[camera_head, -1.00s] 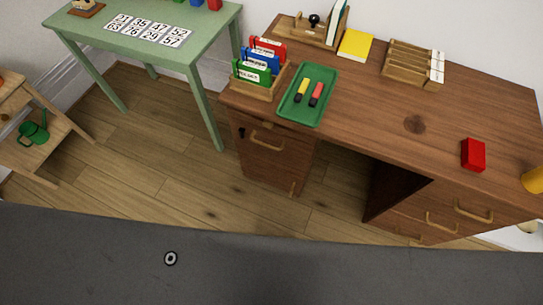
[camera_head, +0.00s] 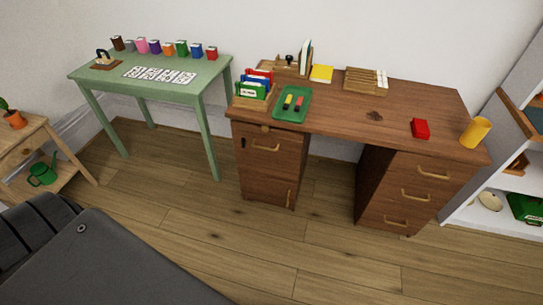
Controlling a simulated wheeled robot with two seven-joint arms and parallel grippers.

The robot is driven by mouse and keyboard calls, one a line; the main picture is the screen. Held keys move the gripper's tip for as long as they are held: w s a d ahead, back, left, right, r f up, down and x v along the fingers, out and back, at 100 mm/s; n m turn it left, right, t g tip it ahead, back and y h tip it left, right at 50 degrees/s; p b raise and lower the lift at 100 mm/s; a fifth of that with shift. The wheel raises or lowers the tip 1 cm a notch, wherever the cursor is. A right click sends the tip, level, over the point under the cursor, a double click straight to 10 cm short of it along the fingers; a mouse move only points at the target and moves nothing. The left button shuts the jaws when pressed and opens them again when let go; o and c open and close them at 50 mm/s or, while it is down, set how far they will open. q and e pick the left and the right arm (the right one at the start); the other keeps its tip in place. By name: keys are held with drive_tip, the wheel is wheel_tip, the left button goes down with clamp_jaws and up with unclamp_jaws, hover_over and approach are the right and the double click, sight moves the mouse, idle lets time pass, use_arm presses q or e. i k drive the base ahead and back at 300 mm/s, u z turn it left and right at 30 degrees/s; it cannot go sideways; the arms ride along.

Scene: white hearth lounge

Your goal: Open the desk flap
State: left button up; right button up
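The brown wooden desk (camera_head: 345,110) stands against the wall right of centre. Its left pedestal has a front panel (camera_head: 270,158) with a brass bar handle (camera_head: 265,148), a small wooden piece (camera_head: 265,128) just under the desktop edge and a small dark fitting (camera_head: 243,142) at its left. The panel looks closed, flush with the front. A second, upright handle (camera_head: 289,198) sits lower down. I cannot tell for certain which part is the flap. The right pedestal has three closed drawers with handles (camera_head: 415,195). Neither gripper is in view.
On the desktop are a green tray (camera_head: 278,113) with markers, a folder rack, a red box (camera_head: 420,129) and a yellow cup (camera_head: 475,132). A green table (camera_head: 205,92) stands left, a white shelf (camera_head: 500,182) right. The floor (camera_head: 320,240) before the desk is clear.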

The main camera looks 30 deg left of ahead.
sight(276, 157)
drive_tip(key=z, duration=0.45)
drive_tip(key=i, duration=1)
drive_tip(key=u, duration=0.4)
